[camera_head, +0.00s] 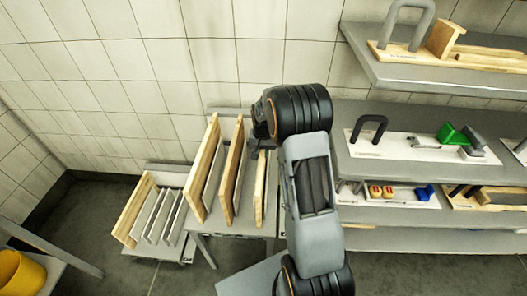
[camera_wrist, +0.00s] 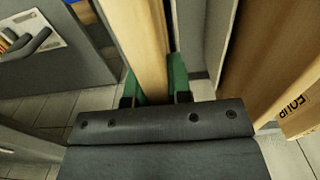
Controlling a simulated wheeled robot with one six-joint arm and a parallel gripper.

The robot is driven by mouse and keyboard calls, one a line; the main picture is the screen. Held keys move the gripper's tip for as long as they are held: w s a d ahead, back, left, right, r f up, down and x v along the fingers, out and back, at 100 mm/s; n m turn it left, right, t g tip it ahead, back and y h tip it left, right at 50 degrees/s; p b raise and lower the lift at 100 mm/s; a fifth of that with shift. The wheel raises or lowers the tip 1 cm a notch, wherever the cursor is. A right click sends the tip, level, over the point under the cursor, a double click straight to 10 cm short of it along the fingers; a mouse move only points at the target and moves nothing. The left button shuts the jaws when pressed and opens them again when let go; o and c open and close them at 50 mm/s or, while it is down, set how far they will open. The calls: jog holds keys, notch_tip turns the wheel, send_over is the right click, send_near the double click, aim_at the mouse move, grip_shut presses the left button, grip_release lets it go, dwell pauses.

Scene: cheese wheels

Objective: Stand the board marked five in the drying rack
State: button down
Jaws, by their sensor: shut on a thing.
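My gripper (camera_head: 262,148) is shut on a wooden board (camera_head: 260,190). In the wrist view the green fingertips (camera_wrist: 154,82) sit on both sides of the pale board edge (camera_wrist: 141,40). The held board stands upright at the right of a slotted rack on the table; its marking is hidden. A board marked FOUR (camera_wrist: 290,90) stands beside it in the wrist view, past a grey divider (camera_wrist: 192,35). A lower slotted rack (camera_head: 172,222), with grey dividers, stands at left with a wooden board (camera_head: 136,205) at its left end; I cannot tell which rack is the drying rack.
Two more wooden boards (camera_head: 203,170) and (camera_head: 233,172) stand to the left of the held one. Shelves with tools and trays (camera_head: 420,150) fill the right. A yellow bucket (camera_head: 20,275) is at lower left. Some floor shows in front of the lower rack.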

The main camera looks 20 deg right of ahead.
dwell(0.4)
jog(key=c, duration=1)
grip_release()
jog(key=shift+o, duration=0.2)
jog(key=shift+f, duration=0.1)
notch_tip(320, 180, up, 14)
